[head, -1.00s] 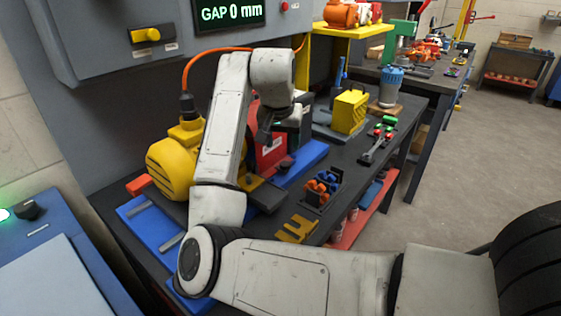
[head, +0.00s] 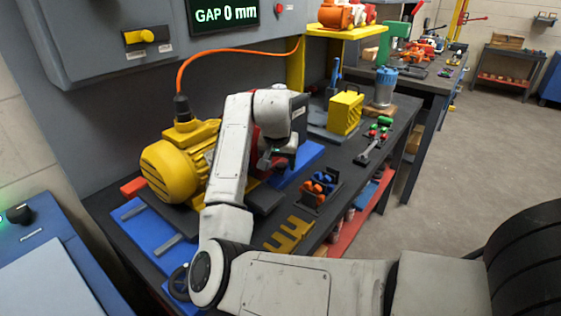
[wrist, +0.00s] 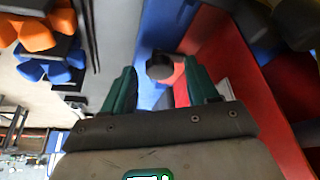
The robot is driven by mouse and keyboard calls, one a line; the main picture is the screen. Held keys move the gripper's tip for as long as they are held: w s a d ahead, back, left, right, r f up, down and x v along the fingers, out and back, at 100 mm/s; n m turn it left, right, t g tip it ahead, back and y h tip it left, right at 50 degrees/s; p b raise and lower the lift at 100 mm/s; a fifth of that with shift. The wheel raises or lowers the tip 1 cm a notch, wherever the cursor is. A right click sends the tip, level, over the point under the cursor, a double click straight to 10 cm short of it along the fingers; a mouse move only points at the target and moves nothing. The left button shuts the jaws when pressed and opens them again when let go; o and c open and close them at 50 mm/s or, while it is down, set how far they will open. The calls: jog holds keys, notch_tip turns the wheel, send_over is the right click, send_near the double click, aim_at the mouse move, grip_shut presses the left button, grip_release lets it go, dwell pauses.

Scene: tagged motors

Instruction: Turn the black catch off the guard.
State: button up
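The red guard (wrist: 222,50) fills the right of the wrist view; in the head view a strip of it (head: 256,147) shows behind my wrist. The black catch (wrist: 160,66) appears as a dark round knob beside the guard, in line with the gap between my fingertips. I cannot tell whether it sits between them in depth. My gripper (wrist: 160,84) is open, its two green fingers apart with nothing held. In the head view my gripper (head: 279,161) is in front of the guard and hides the catch.
A rack of orange and blue knobs (head: 320,187) and a yellow notched bracket (head: 289,235) lie on the near right of the bench.

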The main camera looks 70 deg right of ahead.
jog(key=c, duration=1)
jog(key=shift+o, duration=0.2)
